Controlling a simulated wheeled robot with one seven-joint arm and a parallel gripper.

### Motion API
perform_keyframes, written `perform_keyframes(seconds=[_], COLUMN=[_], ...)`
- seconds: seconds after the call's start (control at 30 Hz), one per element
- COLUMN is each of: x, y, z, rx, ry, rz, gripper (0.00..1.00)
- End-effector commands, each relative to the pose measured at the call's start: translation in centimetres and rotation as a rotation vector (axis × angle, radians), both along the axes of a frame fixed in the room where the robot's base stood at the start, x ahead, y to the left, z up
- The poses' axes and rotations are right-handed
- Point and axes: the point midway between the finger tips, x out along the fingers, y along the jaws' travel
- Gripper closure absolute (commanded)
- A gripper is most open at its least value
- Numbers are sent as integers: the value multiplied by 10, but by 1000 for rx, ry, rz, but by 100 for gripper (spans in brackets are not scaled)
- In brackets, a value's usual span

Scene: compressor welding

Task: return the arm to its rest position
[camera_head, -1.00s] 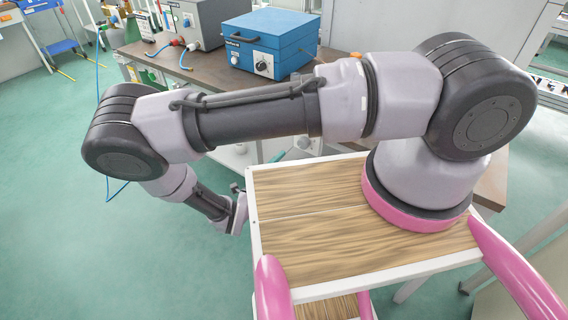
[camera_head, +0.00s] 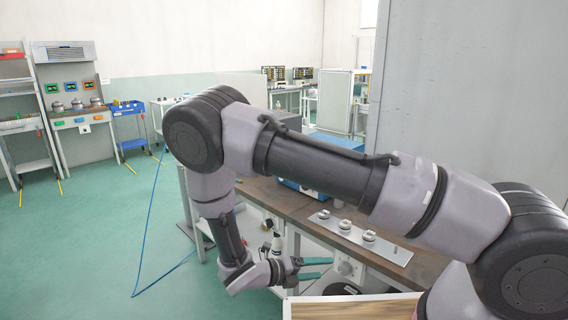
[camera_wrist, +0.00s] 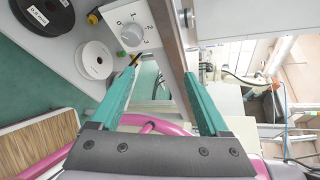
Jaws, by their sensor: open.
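My arm (camera_head: 320,170) stretches across the head view, with its elbow at the left and its forearm hanging down. My gripper (camera_head: 326,267) is at the lower middle, beside the front of the brown workbench. Its two teal fingers point right. In the wrist view my gripper (camera_wrist: 160,76) has its fingers spread apart with nothing between them. My gripper holds nothing. Part of the arm near the shoulder is cut off at the right edge.
The brown workbench (camera_head: 262,192) is close behind the gripper, bearing a metal plate (camera_head: 388,250) with several round parts. A dial panel (camera_wrist: 128,32) and spools (camera_wrist: 95,58) are near the fingers.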

Motion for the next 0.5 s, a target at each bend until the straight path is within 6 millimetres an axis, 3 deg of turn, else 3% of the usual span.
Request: perform_keyframes(seconds=[0.03,0.5], x=[4,21], y=[-1,-30], z=[19,175], rx=[85,676], ry=[-55,-630], rz=[-90,-946], gripper=[21,21])
